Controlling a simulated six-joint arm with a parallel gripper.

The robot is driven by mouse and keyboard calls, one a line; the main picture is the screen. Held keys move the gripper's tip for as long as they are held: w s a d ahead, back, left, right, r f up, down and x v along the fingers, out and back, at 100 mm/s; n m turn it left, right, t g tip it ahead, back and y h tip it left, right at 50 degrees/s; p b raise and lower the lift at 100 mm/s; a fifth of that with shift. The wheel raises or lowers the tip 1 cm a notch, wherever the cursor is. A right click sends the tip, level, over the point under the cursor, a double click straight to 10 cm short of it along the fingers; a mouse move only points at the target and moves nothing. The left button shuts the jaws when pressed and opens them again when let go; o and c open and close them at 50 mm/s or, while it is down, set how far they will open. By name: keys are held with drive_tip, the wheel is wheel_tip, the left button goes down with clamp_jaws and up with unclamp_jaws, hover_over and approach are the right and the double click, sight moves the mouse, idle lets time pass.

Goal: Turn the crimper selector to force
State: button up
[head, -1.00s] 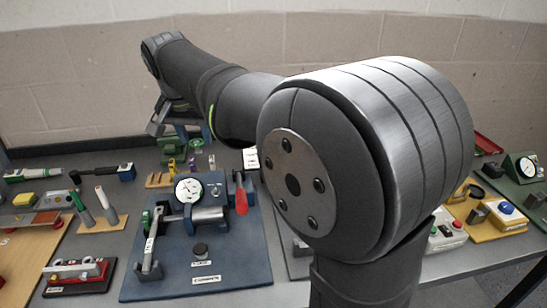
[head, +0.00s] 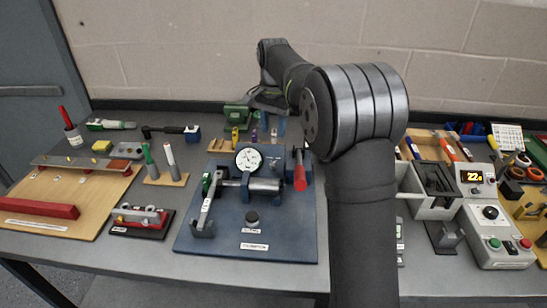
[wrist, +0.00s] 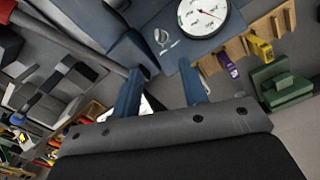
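A blue board (head: 290,240) carries a round dial gauge (head: 249,159), a grey cylinder (head: 263,187), a red-handled lever (head: 300,172) and a dark round knob (head: 252,217). Its front label is too small to read surely. In the wrist view, a small silver selector-like knob (wrist: 162,37) sits on a blue panel (wrist: 178,55) beside the gauge (wrist: 202,14), with tiny unreadable marks. My gripper (wrist: 161,92) has its two blue fingers apart with nothing between them. In the head view my gripper (head: 266,100) is beyond the board, near the back, partly hidden by my arm.
A wooden rack (wrist: 240,40) with purple and yellow pieces and a green block (wrist: 287,88) lie near the gripper. A pen stand (head: 166,180) is left of the board. A grey device with a display (head: 475,178) stands right, past my arm. Bare table lies in front.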

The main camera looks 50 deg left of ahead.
sight(272, 163)
wheel_tip(272, 163, down, 12)
drive_tip(key=shift+r, duration=0.25)
clamp_jaws()
drive_tip(key=shift+a+n, duration=0.1)
drive_tip(key=shift+n, duration=0.2)
drive_tip(key=n+t+h, duration=0.1)
drive_tip(key=n, duration=0.1)
drive_tip(key=s+n+t+h, duration=0.1)
drive_tip(key=n+t, duration=0.1)
drive_tip(key=shift+a+n, duration=0.2)
drive_tip(key=shift+n, duration=0.1)
drive_tip(key=n+t, duration=0.2)
drive_tip(key=n, duration=0.1)
drive_tip(key=n+t, duration=0.1)
drive_tip(key=shift+s+f+n, duration=0.2)
drive_tip(key=shift+s+n, duration=0.1)
drive_tip(key=shift+t, duration=0.3)
unclamp_jaws()
